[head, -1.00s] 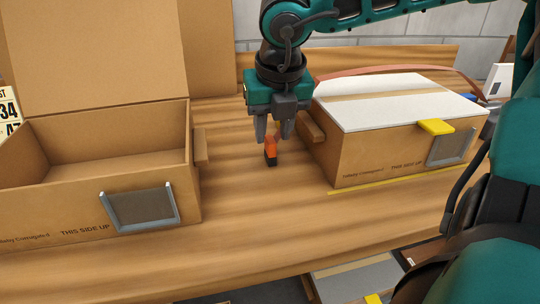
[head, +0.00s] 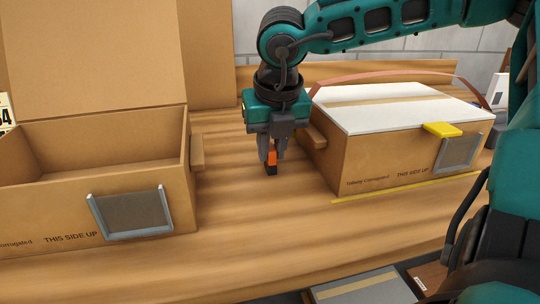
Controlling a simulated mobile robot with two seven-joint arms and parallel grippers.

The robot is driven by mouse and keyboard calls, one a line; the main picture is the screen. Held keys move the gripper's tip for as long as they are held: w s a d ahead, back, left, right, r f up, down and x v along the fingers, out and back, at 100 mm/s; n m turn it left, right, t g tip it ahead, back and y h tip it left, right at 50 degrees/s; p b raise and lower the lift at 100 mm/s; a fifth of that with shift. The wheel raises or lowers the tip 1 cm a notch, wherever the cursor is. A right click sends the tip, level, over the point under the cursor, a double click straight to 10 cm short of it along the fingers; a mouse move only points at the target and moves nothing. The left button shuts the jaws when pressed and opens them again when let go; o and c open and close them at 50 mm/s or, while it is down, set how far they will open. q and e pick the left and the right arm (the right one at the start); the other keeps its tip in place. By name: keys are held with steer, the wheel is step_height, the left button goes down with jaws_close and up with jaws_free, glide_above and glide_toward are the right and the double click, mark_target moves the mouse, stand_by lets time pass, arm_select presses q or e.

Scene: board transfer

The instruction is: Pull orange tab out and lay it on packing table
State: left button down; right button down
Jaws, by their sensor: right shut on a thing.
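The orange tab (head: 272,158) has a black lower end and is upright between the two boxes, over the wooden packing table (head: 250,215). My right gripper (head: 271,157) comes down from above and is shut on the orange tab, with a finger on each side of it. The tab's upper part is hidden by the fingers. I cannot tell whether its black end touches the table. My left gripper is not in view.
An open, empty-looking cardboard box (head: 60,205) stands at the left. A cardboard box with a white top (head: 400,110), a yellow tab (head: 442,130) and a reddish strap (head: 400,72) stands at the right. The table front between them is clear.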

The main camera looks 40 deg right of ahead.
mark_target(272, 148)
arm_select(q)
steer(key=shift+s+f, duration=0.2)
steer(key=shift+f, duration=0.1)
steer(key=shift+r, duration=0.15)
arm_select(e)
steer(key=shift+r, duration=0.25)
